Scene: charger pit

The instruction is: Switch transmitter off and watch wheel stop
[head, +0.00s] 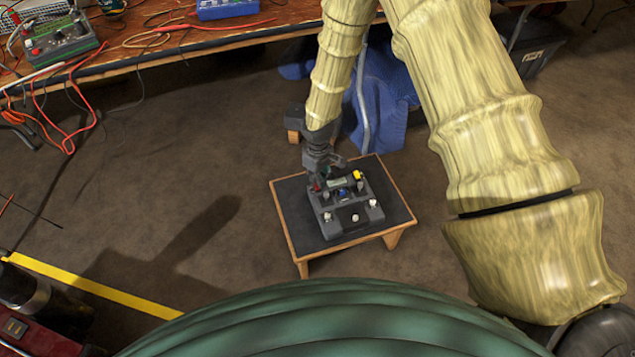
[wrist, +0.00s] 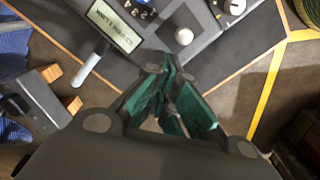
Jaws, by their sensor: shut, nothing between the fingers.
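The transmitter (head: 342,214) is a dark grey box with white knobs, a yellow part and a small display, lying on a low black-topped table (head: 292,215). In the wrist view the transmitter (wrist: 207,46) fills the top, with its lit display (wrist: 115,27), a round silver knob (wrist: 183,37) and a pale lever. My gripper (head: 318,184) is over the transmitter's far left corner in the head view. In the wrist view my gripper (wrist: 160,75) has its green-padded fingers together, empty, close to the transmitter's edge; contact cannot be told. I cannot make out a wheel or the switch's position.
A wooden workbench (head: 130,42) with instruments and tangled cables runs along the back left. A blue cloth (head: 388,105) hangs over something behind the low table. A yellow floor line (head: 95,288) and a red and black object (head: 35,335) are at lower left.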

